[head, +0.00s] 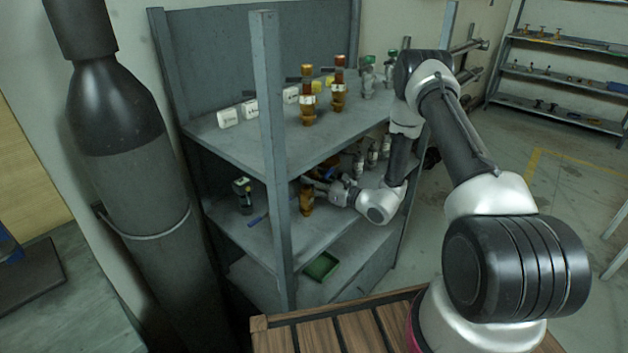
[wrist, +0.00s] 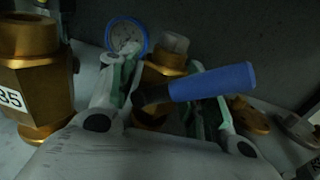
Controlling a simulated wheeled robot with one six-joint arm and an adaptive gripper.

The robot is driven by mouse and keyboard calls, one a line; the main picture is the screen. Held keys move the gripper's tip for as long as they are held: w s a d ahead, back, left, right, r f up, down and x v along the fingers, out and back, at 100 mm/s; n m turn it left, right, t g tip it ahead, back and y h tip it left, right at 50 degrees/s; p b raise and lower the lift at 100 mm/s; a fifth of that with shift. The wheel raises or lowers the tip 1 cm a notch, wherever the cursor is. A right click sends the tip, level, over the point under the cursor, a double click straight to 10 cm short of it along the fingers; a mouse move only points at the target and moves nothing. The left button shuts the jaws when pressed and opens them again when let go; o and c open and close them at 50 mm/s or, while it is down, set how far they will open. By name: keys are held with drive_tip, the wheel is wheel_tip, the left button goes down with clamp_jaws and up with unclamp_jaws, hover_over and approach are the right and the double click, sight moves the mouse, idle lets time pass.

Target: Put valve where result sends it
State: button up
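In the wrist view, a brass valve (wrist: 160,76) with a blue lever handle (wrist: 212,82) stands between the two fingers of my gripper (wrist: 165,100). The handle crosses in front of the right finger. I cannot tell whether the pads press on the valve body. A larger brass valve (wrist: 30,75) with a white tag reading 35 stands to the left, outside the fingers. In the head view my gripper (head: 318,184) reaches into the middle shelf, beside a brass valve (head: 306,200).
The grey rack (head: 240,150) has a front post. Its top shelf holds brass valves (head: 308,100) and white tagged boxes (head: 228,117). A green tray (head: 322,266) is on the bottom shelf. A dark gas cylinder (head: 130,170) stands left. Another shelf (head: 560,110) is at the far right.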

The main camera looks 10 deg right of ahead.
idle(0.3)
drive_tip(key=shift+s+d+r, duration=0.1)
drive_tip(key=shift+s+d, duration=0.05)
drive_tip(key=shift+d, duration=0.05)
drive_tip(key=v, duration=1.1)
drive_tip(key=shift+s+d, duration=0.2)
